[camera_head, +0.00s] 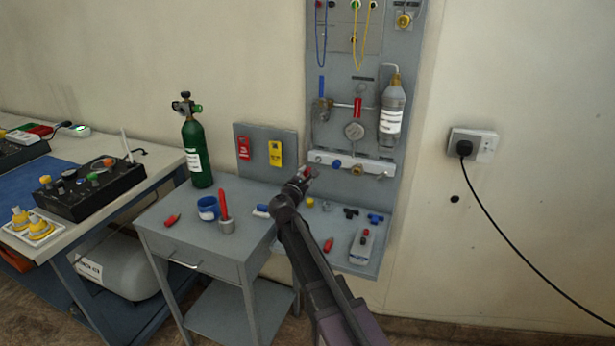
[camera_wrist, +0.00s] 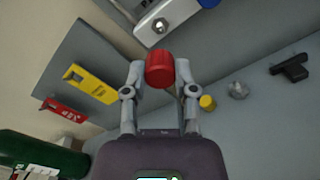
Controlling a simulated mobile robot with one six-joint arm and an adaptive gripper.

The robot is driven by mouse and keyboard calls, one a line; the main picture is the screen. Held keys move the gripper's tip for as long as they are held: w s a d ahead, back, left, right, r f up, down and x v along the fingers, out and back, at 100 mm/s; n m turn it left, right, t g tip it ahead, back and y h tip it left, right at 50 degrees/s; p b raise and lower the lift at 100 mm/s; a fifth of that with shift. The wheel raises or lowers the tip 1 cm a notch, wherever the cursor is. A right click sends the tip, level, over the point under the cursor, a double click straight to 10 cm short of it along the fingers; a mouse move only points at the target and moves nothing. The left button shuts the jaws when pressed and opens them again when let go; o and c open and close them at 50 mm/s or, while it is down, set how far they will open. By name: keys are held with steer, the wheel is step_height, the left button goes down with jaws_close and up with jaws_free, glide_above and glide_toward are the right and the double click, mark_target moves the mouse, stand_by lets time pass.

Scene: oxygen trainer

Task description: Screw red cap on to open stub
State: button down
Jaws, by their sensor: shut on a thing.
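My gripper (camera_head: 302,178) is shut on the red cap (camera_wrist: 160,69), which sits between its fingertips (camera_wrist: 160,78) in the wrist view. In the head view the red cap (camera_head: 309,171) shows small at the end of my arm. The white manifold bar (camera_head: 376,166) is on the panel just above and beyond my gripper. In the wrist view a round grey stub (camera_wrist: 160,25) on the manifold (camera_wrist: 178,12) lies just above the cap in the picture, with a visible gap. A blue cap (camera_head: 337,163) and a brass fitting (camera_head: 357,169) sit further right on the bar.
A grey table (camera_head: 190,240) at left holds a green cylinder (camera_head: 197,150), blue cup (camera_head: 208,208) and red-handled tool (camera_head: 223,205). A panel shelf below the bar holds small fittings, including a yellow one (camera_wrist: 207,102) and a black one (camera_wrist: 290,68). Red and yellow tags (camera_wrist: 90,83) stand left.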

mark_target(317, 160)
steer(key=shift+x, duration=2.95)
steer(key=shift+x, duration=0.9)
stand_by(0.6)
steer(key=shift+w+m, duration=0.1)
steer(key=shift+m, duration=1.7)
steer(key=shift+m, duration=0.3)
steer(key=shift+m, duration=1.4)
steer(key=shift+m, duration=0.3)
